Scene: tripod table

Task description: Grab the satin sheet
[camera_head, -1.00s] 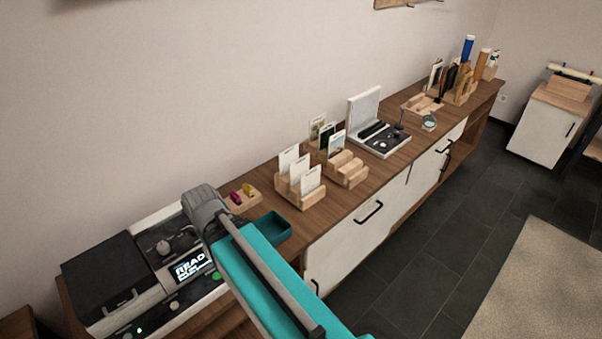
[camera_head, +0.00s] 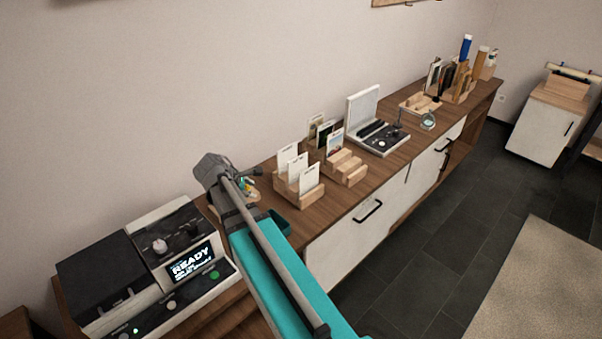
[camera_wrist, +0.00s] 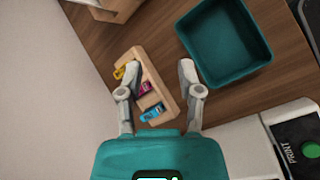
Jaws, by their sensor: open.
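My gripper (camera_wrist: 159,68) is open and empty in the wrist view, its two fingers on either side of a small wooden block (camera_wrist: 160,82). The block holds a yellow, a magenta and a blue small item. White cards (camera_head: 288,157) stand upright in a wooden rack (camera_head: 299,190) in the head view, to the right of my arm's end. More cards (camera_head: 325,133) stand in a second rack (camera_head: 345,167) behind. I cannot tell which of them is the satin sheet. In the head view my arm hides most of the small block.
A teal tray (camera_wrist: 224,42) lies beside the block. A printer-like machine (camera_head: 165,262) with a lit READY display stands at the left end of the wooden counter (camera_head: 318,213). An open white case (camera_head: 378,137) sits further along. The wall is close behind.

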